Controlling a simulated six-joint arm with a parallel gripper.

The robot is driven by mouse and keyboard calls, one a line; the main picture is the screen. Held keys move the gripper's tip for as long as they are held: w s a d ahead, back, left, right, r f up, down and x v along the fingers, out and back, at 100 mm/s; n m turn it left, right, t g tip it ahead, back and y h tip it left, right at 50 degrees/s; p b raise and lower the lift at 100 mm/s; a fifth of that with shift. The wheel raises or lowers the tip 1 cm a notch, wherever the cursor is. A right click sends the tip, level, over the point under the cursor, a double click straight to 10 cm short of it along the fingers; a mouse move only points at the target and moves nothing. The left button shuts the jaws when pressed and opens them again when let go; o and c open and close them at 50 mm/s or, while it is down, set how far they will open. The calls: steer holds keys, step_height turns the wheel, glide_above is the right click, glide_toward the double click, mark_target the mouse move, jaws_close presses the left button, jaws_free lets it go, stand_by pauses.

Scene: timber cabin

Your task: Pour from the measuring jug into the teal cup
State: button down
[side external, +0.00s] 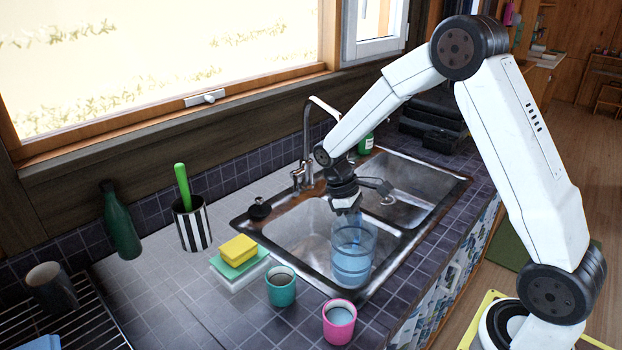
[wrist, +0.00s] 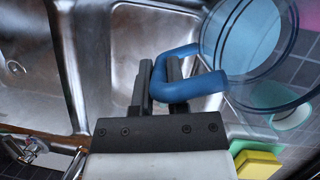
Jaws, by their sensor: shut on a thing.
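The clear measuring jug (side external: 352,262), holding blue liquid, is upright in the side view, in front of the sink's near edge. Its round rim and blue handle (wrist: 190,88) show in the wrist view. My gripper (side external: 346,206) is shut on the handle; its fingers (wrist: 158,82) also show in the wrist view. The teal cup (side external: 281,289) stands upright on the tiled counter, left of the jug and apart from it. Its inside looks dark in the side view, and I cannot tell what it holds. Whether the jug touches the surface below is unclear.
A pink cup (side external: 339,323) with pale blue contents stands near the jug and teal cup. Yellow and green sponges (side external: 238,250) lie behind the teal cup. A striped pot (side external: 192,226), green bottle (side external: 120,222), drying rack (side external: 88,318) and faucet (side external: 306,145) stand around. The double sink (side external: 300,232) is open.

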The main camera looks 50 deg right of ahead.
steer(key=shift+w, duration=0.1)
steer(key=w+a, duration=0.1)
steer(key=w, duration=1.3)
stand_by(0.4)
steer(key=shift+a+r, duration=0.15)
steer(key=shift+a, duration=0.05)
steer(key=s+a+r+m+t+h, duration=0.1)
steer(key=s+a+r+t+h, duration=0.2)
steer(key=a+r+h, duration=0.3)
steer(key=shift+s+a+r+m+t+h, duration=0.25)
steer(key=shift+m+t+h, duration=0.15)
steer(key=shift+h, duration=0.7)
steer(key=shift+s+a+r+h, duration=0.15)
steer(key=shift+a+r+h, duration=0.3)
steer(key=shift+h, duration=0.15)
stand_by(1.4)
steer(key=shift+s+a+r+m+t+h, duration=0.1)
steer(key=shift+s+a+m+t+h, duration=0.3)
steer(key=shift+h, duration=0.3)
stand_by(1.5)
